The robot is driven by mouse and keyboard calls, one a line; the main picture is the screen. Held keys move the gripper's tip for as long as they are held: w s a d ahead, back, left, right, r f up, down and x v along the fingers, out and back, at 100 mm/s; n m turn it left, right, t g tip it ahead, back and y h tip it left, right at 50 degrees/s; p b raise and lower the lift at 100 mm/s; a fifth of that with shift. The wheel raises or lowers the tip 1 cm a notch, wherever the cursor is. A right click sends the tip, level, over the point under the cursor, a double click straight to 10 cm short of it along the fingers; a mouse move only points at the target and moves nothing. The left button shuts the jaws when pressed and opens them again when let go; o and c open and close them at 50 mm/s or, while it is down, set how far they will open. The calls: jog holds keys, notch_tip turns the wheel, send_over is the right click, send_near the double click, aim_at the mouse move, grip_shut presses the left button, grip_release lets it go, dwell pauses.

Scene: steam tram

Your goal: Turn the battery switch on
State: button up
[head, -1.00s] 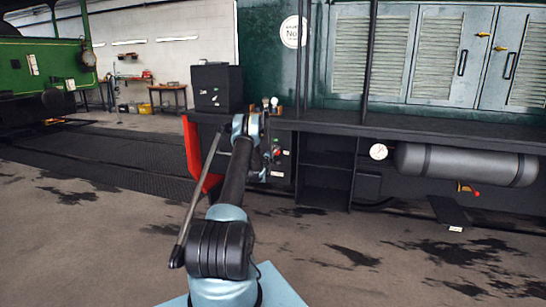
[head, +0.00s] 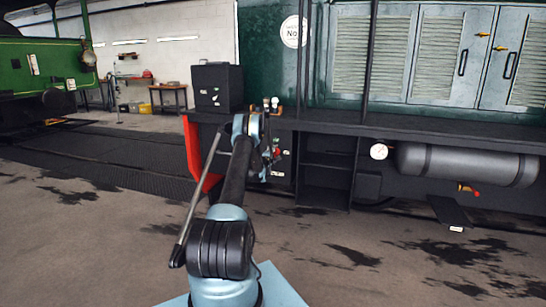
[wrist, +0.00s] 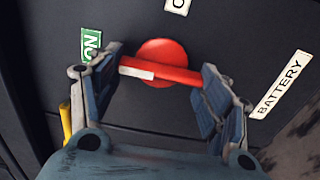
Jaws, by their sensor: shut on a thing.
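The battery switch (wrist: 163,50) is a red round boss with a red bar handle (wrist: 178,74) across it, on a dark panel in the wrist view. The handle carries a white mark near its left end and lies almost level, tilted slightly down to the right. My gripper (wrist: 160,85) has one finger at each end of the handle and is shut on it. A green ON label (wrist: 90,45) is at the upper left and a white BATTERY label (wrist: 281,84) at the right. In the head view the switch (head: 276,152) is a small red spot beside my arm's end.
A dark box (head: 217,88) stands on the running board above the panel. Open dark steps (head: 325,175) are right of the panel, and a grey cylinder tank (head: 467,164) hangs farther right. A red plate (head: 192,150) stands to the left. The floor in front is clear.

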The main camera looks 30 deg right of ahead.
jog(key=shift+w+a+f, duration=0.1)
jog(key=shift+a, duration=0.1)
jog(key=o, duration=1.1)
jog(key=shift+c, duration=0.2)
jog(key=shift+d, duration=0.1)
jog(key=v, duration=1.2)
